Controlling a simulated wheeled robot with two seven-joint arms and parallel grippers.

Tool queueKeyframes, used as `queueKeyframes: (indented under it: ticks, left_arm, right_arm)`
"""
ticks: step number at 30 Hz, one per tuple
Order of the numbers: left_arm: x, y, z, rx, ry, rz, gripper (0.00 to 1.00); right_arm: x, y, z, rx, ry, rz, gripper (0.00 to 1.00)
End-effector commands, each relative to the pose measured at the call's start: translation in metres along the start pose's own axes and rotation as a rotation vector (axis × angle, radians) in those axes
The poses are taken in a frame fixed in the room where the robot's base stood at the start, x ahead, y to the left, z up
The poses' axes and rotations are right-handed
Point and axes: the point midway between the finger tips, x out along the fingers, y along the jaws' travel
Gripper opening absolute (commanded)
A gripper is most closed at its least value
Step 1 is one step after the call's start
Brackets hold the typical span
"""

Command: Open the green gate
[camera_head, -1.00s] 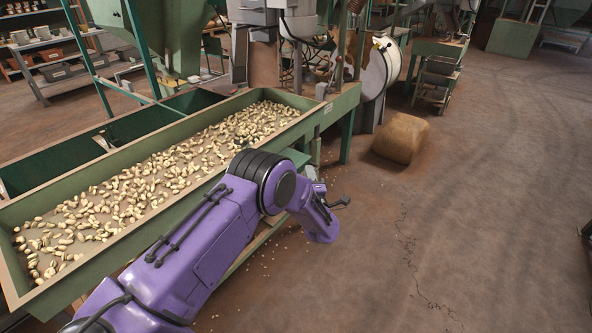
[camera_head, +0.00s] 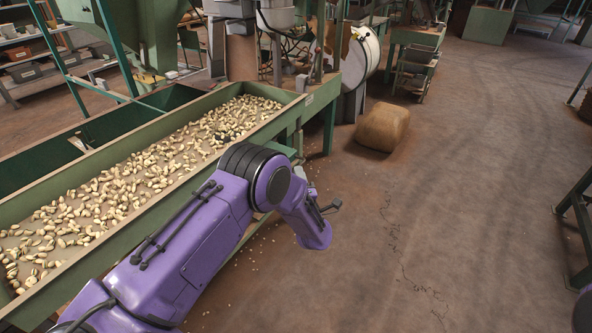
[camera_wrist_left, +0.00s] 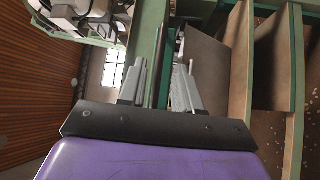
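My left arm comes in from the left in the head view, with its wrist low beside the hopper's right side. A green upright part (camera_wrist_left: 147,48) shows beyond and between the fingers. I cannot tell whether it is the green gate or whether the fingers touch it. No gate can be made out in the head view. My right gripper is out of view.
A long green hopper (camera_head: 36,246) full of pistachio nuts lies along the left. A brown sack (camera_head: 382,127) sits on the floor behind my wrist. A dark green frame (camera_head: 578,200) stands at the right edge. The floor between is open, with a few scattered nuts.

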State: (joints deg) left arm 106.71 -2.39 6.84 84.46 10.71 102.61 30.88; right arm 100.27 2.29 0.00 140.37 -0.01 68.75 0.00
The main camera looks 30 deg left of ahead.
Motion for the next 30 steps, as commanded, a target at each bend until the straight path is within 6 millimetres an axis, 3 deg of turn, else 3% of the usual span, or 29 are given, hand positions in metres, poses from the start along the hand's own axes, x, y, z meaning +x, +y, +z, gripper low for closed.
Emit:
queueKeyframes:
  ticks: [3, 9, 26, 28, 30]
  left_arm:
    - [-0.030, 0.001, 0.001, 0.002, -0.006, -0.001, 0.33]
    - [-0.061, 0.000, 0.000, 0.002, -0.002, -0.001, 0.33]
    - [-0.066, -0.001, 0.001, 0.015, -0.002, -0.001, 0.33]
    - [-0.069, -0.008, 0.009, 0.119, -0.063, -0.031, 0.33]
    - [-0.091, -0.041, 0.007, 0.356, -0.211, -0.117, 0.33]
  right_arm:
    - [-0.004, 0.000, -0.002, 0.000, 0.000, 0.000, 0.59]
    - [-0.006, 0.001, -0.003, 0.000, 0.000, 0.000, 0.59]
    - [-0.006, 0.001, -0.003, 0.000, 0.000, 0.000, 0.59]
    - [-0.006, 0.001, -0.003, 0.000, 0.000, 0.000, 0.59]
    - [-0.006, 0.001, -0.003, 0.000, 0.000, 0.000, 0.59]
